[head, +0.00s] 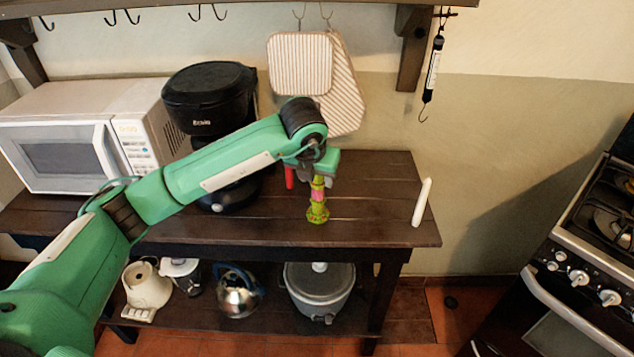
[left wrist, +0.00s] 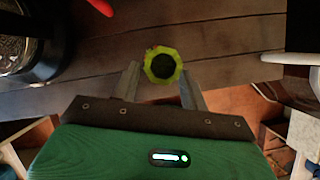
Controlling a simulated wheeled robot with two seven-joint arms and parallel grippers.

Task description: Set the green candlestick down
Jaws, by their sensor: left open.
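The green candlestick (head: 318,203) stands upright on the dark wooden table, with a pink patch partway up its stem. In the left wrist view its round top (left wrist: 162,66) shows from above as a yellow-green ring with a dark hollow. My left gripper (head: 318,178) is over the candlestick's upper part. In the left wrist view its two fingers (left wrist: 160,84) are spread, one on each side of the candlestick, with a gap visible on both sides. My right gripper is in neither view.
A red object (head: 289,177) is just left of the candlestick. A black appliance (head: 210,97) and a white microwave (head: 75,135) stand further left. Striped cloths (head: 345,95) hang behind.

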